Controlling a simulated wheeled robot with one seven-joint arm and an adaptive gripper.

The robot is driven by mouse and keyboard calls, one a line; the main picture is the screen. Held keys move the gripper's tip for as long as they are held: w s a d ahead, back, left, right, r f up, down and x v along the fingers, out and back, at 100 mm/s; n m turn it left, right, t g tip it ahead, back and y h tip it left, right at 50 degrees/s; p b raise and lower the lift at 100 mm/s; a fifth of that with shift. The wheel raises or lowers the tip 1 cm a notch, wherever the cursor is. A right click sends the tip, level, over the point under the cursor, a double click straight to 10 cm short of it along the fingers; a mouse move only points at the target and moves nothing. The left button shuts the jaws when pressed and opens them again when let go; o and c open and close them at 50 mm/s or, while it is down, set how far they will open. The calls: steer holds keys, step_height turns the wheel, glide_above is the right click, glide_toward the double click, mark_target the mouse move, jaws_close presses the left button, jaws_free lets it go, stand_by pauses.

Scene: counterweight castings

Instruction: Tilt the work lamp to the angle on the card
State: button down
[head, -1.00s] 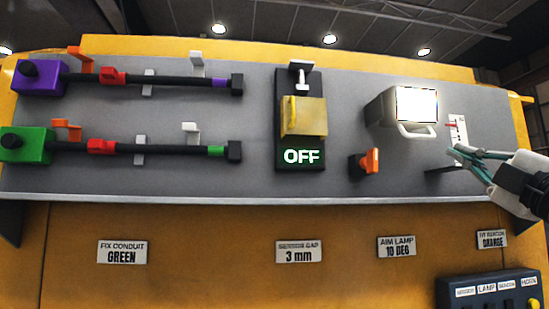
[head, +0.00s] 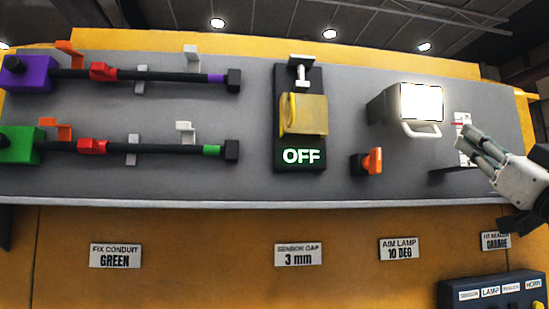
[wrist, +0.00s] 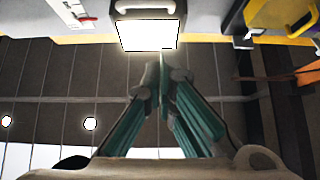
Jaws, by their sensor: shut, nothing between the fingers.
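The work lamp (head: 420,103) is lit white and mounted on the grey panel at the right, with a light handle (head: 420,130) below its face. In the wrist view the lamp (wrist: 148,35) is at the top centre, its handle (wrist: 145,5) at the edge. A white scale plate with a red pointer (head: 463,137) stands to the lamp's right; its marks are too small to read. The card (head: 398,249) reads "AIM LAMP 10 DEG". My gripper (head: 468,146) is shut and empty, right of and below the lamp, partly covering the scale, apart from the handle.
An orange lever (head: 370,161) sits below left of the lamp. A yellow block over an "OFF" display (head: 301,156) is at the centre. Green (head: 20,146) and purple (head: 18,74) conduit boxes are at the left. A button box (head: 492,291) is at lower right.

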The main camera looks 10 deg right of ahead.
mark_target(430, 135)
steer(key=w+r+p, duration=0.2)
steer(key=w+r, duration=0.2)
steer(key=w, duration=0.5)
steer(key=shift+a, duration=0.2)
steer(key=shift+w+f+b, duration=0.25)
steer(key=shift+w+b, duration=0.4)
steer(key=shift+b, duration=0.6)
steer(key=shift+s+r, duration=0.1)
steer(key=shift+r, duration=0.05)
steer(key=shift+s, duration=0.15)
